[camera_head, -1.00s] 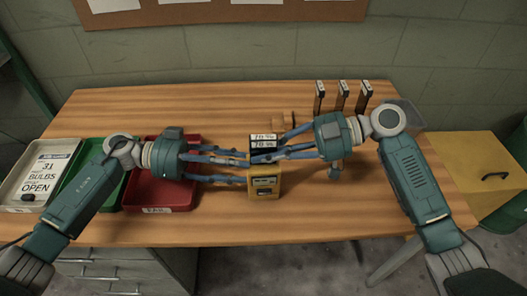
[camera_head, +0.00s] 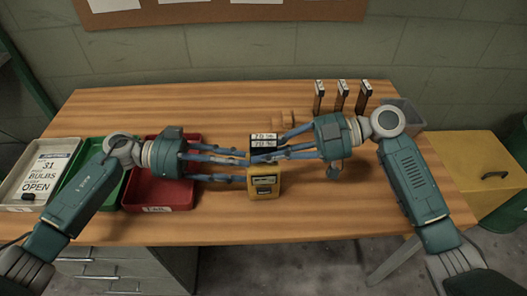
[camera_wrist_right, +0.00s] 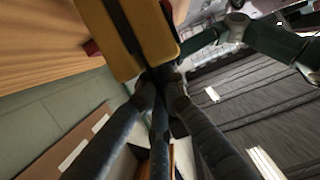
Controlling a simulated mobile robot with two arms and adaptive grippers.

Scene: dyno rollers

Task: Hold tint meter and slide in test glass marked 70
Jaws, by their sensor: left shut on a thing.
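The yellow tint meter (camera_head: 264,183) is held upright above the table's front part, right of the red tray. My left gripper (camera_head: 245,168) is shut on it from the left. The test glass marked 70 (camera_head: 264,139), dark with white labels, is upright directly above the meter. Fingers hide the join, so I cannot tell whether its lower end is inside the slot. My right gripper (camera_head: 268,152) reaches in from the right with its fingers around the glass; whether they press on it is unclear. The right wrist view shows the yellow meter (camera_wrist_right: 150,35) close beyond the right fingers.
Several dark upright pieces with white labels (camera_head: 340,97) stand at the back right, beside a grey bin (camera_head: 405,112). A red tray (camera_head: 155,190), a green tray (camera_head: 105,190) and a pale tray with a sign (camera_head: 15,190) line the left. The front right tabletop is clear.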

